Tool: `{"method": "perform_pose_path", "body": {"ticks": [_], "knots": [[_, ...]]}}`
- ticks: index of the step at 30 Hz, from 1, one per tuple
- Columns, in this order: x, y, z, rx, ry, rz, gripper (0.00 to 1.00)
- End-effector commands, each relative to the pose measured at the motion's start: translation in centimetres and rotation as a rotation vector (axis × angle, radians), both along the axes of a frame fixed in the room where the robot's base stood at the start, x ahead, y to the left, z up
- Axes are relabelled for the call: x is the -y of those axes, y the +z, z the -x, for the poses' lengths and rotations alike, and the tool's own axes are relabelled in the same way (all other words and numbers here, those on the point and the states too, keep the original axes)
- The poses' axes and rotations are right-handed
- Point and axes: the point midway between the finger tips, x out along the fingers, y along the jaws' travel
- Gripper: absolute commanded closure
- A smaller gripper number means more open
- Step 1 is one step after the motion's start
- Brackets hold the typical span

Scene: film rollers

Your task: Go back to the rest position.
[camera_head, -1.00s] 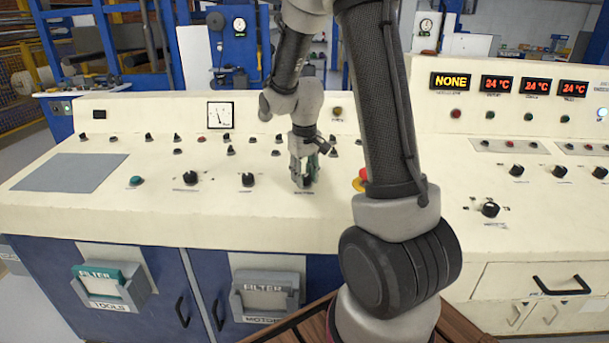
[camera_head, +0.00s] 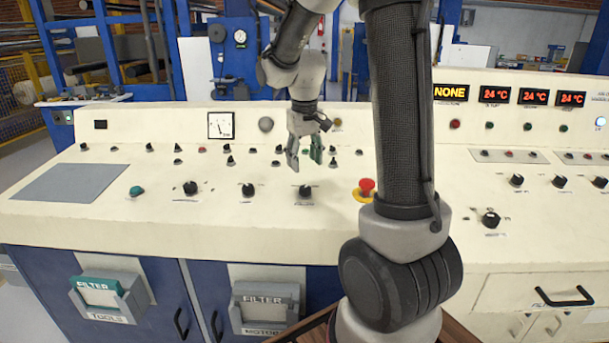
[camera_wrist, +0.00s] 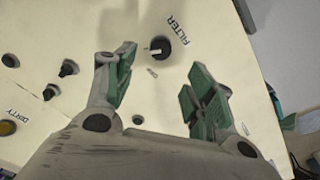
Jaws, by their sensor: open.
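My gripper (camera_head: 305,158) hangs above the cream control panel (camera_head: 130,216) in the head view, fingers pointing down. It is open and empty, with the two green-padded fingers spread apart. A black knob (camera_head: 305,192) stands on the panel just below it, apart from the fingers. In the wrist view my gripper (camera_wrist: 160,90) shows its fingers wide apart, with a black knob (camera_wrist: 160,46) beside the word FILTER seen beyond and between them.
A red emergency button (camera_head: 367,187) on a yellow base stands right of the gripper, close to my arm. More black knobs (camera_head: 248,190) and small switches cover the panel. Digital displays (camera_head: 495,94) are on the right. The air above the panel's left side is clear.

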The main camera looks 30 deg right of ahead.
Motion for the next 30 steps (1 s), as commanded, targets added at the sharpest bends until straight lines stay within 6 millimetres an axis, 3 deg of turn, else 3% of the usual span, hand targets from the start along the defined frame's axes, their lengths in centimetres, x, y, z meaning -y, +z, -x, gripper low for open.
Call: {"method": "perform_pose_path", "body": {"ticks": [6,23,26,28,30], "knots": [[-0.1,2.4,0.2,0.0,0.0,0.0,0.46],[-0.2,2.7,0.3,-0.004,-0.002,0.0,0.46],[-0.3,1.9,1.4,-0.036,-0.009,-0.007,0.46],[-0.6,1.3,3.5,-0.072,-0.018,-0.015,0.46],[-1.1,2.0,6.2,-0.076,-0.024,-0.023,0.46]]}}
